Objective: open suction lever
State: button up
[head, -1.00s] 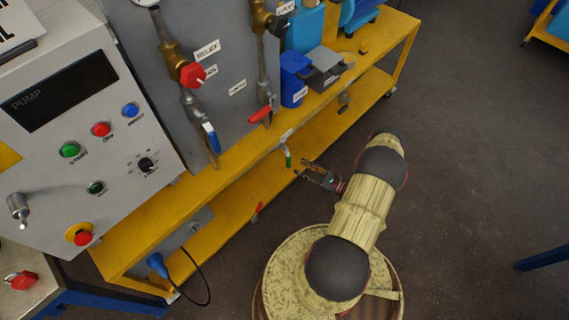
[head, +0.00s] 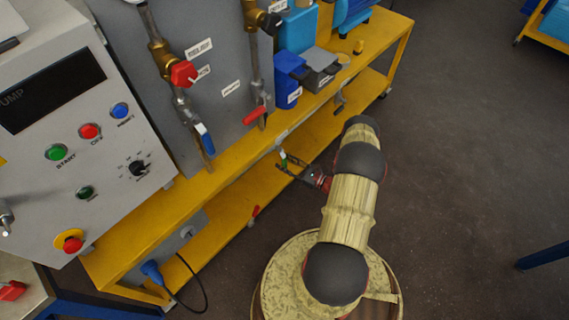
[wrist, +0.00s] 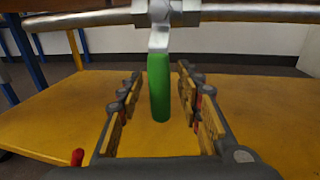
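A green lever handle (head: 283,159) hangs below a pipe at the yellow bench's front edge. In the wrist view the green handle (wrist: 159,88) points straight down from a metal valve on a horizontal pipe (wrist: 90,18). My gripper (head: 284,167) reaches it from the right in the head view. In the wrist view my gripper (wrist: 157,92) is open, with one finger on each side of the green handle and a visible gap on both sides. No label reading suction is legible.
Above are a blue lever (head: 205,139), a red lever (head: 254,115) and a red knob (head: 184,73) on the grey panel (head: 220,60). Another red lever (head: 256,211) is near the lower shelf. The control box (head: 75,130) stands left.

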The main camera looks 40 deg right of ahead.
jog(key=shift+c, duration=1.2)
grip_shut()
